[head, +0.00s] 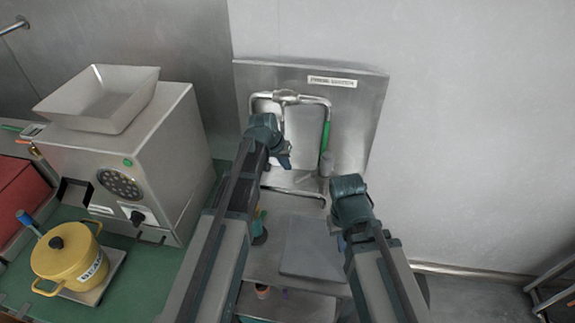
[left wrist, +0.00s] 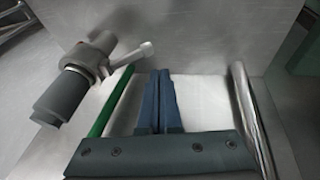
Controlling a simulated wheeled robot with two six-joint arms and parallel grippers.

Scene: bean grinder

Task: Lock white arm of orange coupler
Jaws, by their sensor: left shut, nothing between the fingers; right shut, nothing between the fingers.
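No orange coupler can be made out in either view. In the left wrist view, a grey cylindrical fitting (left wrist: 62,95) stands at the left with a short pale arm (left wrist: 133,57) sticking out to the right. Below this arm runs a green bar (left wrist: 111,102). My left gripper (head: 285,162) is in front of the steel panel in the head view. Its fingers (left wrist: 161,75) are shut and empty, to the right of the pale arm and apart from it. My right gripper (head: 341,243) is lower right, shut, with its fingertips partly hidden by its own wrist.
The steel panel (head: 362,105) carries a bent pipe (head: 286,97) and a green-sleeved section (head: 326,136). A grinder (head: 170,150) and a yellow pot (head: 66,262) stand at the left. A grey flat plate (head: 308,247) lies between my arms. A wall is at the right.

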